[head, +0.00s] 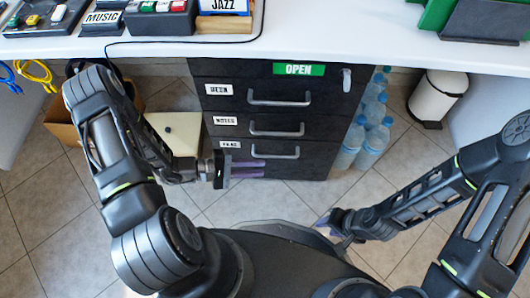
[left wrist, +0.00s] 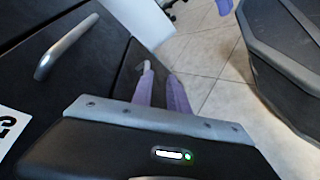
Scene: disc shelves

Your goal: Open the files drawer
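The dark drawer cabinet (head: 308,95) stands under the white desk, with three labelled drawers visible, all flush. The lowest drawer's label (head: 231,145) is blurred but looks like "FILES"; its silver handle (head: 276,153) is in view. My left gripper (head: 262,169) is in front of the lowest drawer, its purple fingers apart with nothing between them. In the left wrist view the fingers (left wrist: 161,80) are also apart, and a silver handle (left wrist: 68,46) lies to their left. My right gripper (head: 322,222) is low, right of centre, mostly hidden by its wrist.
Blue water bottles (head: 372,135) stand right of the cabinet, and a white bin (head: 437,98) further right. A pale box (head: 176,132) and a cardboard box (head: 63,122) stand left. Tiled floor in front is partly free.

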